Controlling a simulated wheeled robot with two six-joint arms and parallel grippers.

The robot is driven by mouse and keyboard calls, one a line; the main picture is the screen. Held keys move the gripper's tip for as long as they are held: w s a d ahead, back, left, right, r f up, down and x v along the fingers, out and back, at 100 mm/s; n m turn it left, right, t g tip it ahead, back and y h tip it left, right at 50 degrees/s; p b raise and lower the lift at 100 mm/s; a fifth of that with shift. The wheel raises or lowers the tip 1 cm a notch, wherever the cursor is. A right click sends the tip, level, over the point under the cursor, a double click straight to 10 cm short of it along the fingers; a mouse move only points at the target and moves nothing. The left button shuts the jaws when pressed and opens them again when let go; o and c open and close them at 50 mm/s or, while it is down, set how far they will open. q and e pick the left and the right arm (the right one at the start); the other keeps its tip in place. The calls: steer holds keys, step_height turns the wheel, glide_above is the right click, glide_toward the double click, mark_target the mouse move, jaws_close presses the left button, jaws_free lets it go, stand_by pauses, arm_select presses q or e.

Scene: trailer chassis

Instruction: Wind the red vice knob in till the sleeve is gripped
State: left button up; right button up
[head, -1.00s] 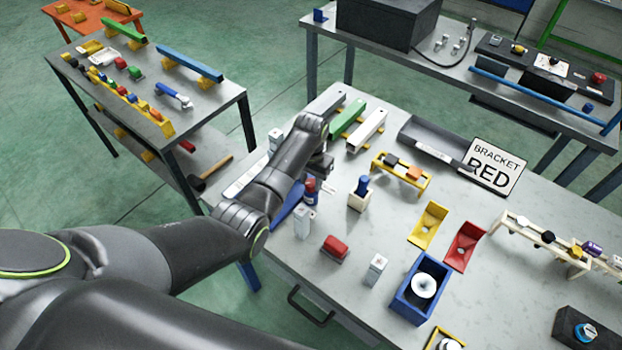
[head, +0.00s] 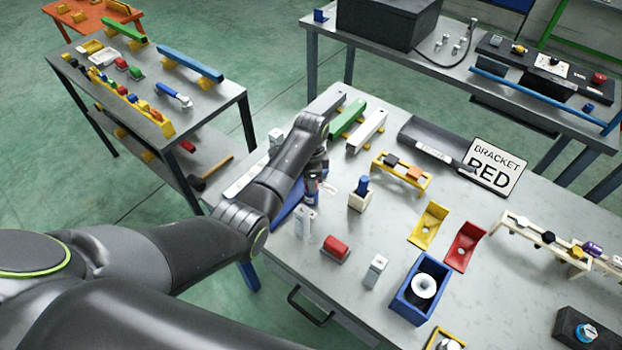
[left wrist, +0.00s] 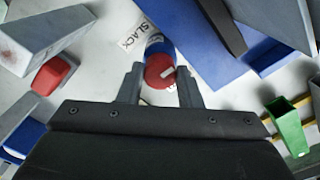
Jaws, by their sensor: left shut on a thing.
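The red vice knob (left wrist: 160,71) sits at the end of a blue cylindrical part (left wrist: 158,46) in the left wrist view. A white mark shows on the knob's face. My left gripper (left wrist: 159,88) has one finger on each side of the knob and is shut on it. In the head view my left gripper (head: 315,178) reaches down over the knob, which is partly covered there. A label reading SLACK (left wrist: 138,33) lies beside the blue part. I cannot make out the sleeve in the vice. My right gripper is not in view.
A red block (head: 335,249), pale upright blocks (head: 305,222) and a cream holder with a blue peg (head: 360,199) stand close by. Green (head: 347,117) and white bars (head: 367,131) lie behind. A blue bin (head: 407,300) stands front right.

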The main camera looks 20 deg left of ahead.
arm_select(q)
steer(key=m, duration=0.5)
steer(key=shift+m, duration=0.3)
steer(key=m, duration=0.5)
stand_by(0.4)
steer(key=o, duration=1)
steer(key=shift+d, duration=0.1)
